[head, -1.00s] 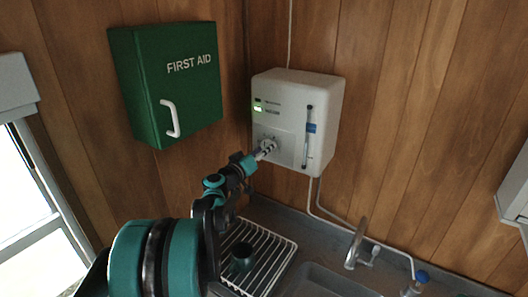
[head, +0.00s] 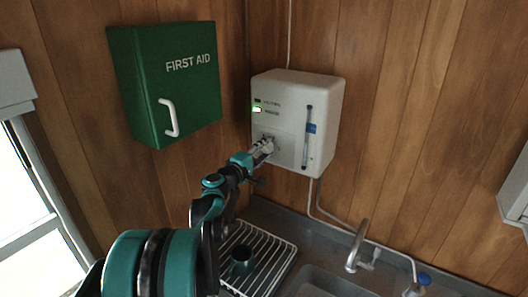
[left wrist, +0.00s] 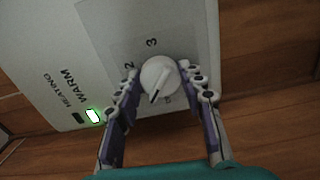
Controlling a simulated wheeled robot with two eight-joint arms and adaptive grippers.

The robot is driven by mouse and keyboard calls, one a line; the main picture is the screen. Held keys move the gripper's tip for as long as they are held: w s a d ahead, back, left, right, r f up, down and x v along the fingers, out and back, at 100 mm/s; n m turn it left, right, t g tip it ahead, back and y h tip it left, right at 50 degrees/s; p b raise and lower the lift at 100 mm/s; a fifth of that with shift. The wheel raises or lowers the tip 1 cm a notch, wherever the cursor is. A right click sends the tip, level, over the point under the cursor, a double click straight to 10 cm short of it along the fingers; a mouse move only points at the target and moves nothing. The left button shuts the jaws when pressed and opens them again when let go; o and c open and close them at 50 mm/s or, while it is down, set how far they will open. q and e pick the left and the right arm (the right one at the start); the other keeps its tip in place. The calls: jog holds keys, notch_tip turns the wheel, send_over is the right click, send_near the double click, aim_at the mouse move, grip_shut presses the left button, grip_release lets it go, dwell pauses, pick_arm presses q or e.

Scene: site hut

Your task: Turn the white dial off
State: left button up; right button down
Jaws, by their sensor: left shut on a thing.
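The white dial (left wrist: 158,75) is on the front of a white wall-mounted heater box (head: 312,90). In the left wrist view it sits between my fingers, with a dark pointer line on its face angled to the lower left. The numerals 2 and 3 show beside it; other marks are hidden. My left gripper (left wrist: 160,82) is shut on the dial, one finger on each side. In the head view my left gripper (head: 266,146) reaches the box's lower left front and mostly hides the dial. My right gripper is not in view.
A green lamp (left wrist: 93,115) by the word WARM is lit; the lamp by HEATING is dark. A green first aid box (head: 185,95) hangs at left. Below are a dish rack (head: 285,262) with a dark cup (head: 241,262), and a tap (head: 357,245) over a sink.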

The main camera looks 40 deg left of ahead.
pick_arm(q)
jog(key=n, duration=0.3)
jog(key=shift+n, duration=2.2)
jog(key=o, duration=1.2)
jog(key=shift+c, duration=0.2)
jog(key=shift+s, duration=0.15)
jog(key=s+d, duration=0.1)
jog(key=s, duration=1)
jog(key=shift+s+d, duration=0.15)
jog(key=shift+s, duration=0.25)
